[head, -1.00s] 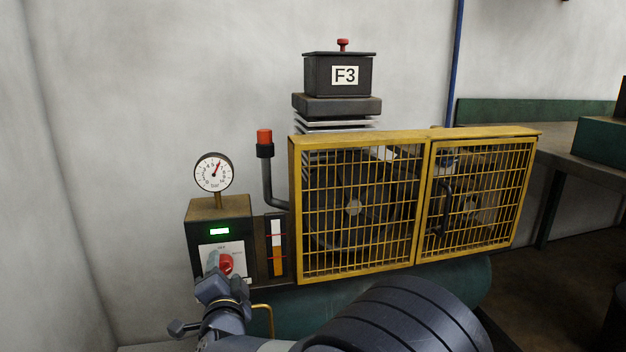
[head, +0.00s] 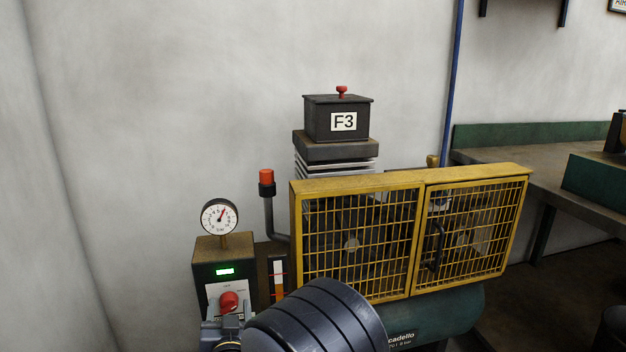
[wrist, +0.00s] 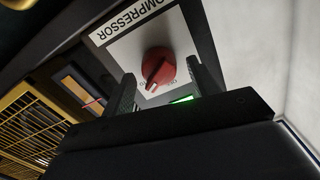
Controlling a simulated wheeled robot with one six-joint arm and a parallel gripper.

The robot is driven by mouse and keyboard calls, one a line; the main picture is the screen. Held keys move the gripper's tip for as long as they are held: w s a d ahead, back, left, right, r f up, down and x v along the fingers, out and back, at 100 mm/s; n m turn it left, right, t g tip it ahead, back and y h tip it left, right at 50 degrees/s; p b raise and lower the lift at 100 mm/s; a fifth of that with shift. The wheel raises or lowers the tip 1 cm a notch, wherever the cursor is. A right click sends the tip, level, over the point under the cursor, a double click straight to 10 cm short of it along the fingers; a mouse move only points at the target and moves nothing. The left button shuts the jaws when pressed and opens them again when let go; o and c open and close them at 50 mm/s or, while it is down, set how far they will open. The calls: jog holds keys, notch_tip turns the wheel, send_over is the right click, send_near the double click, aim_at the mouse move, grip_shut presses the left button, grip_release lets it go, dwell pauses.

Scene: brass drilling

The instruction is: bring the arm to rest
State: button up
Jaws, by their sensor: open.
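My gripper (wrist: 160,70) is open and empty. In the wrist view its two dark fingers stand on either side of the red knob (wrist: 157,66) on the white compressor plate (wrist: 120,32), with a visible gap between fingers and knob. I cannot tell how far the fingertips are from the plate. In the head view the red knob (head: 229,301) shows on the front of the control box (head: 206,262), just above my gripper. My arm, at the bottom middle, hides part of the box and tank.
A yellow mesh guard (head: 422,235) stands close to the right of the control box, with the green tank (head: 440,312) below. A round gauge (head: 220,216) and a red-capped pipe (head: 266,185) rise nearby. A bench (head: 500,165) stands at the right.

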jog(key=shift+r+n+p, duration=0.25)
jog(key=shift+n+p, duration=0.95)
jog(key=shift+p, duration=0.05)
jog(key=v, duration=1)
jog(key=shift+s+f+p, duration=0.25)
jog(key=shift+s+p, duration=0.1)
jog(key=shift+s, duration=0.05)
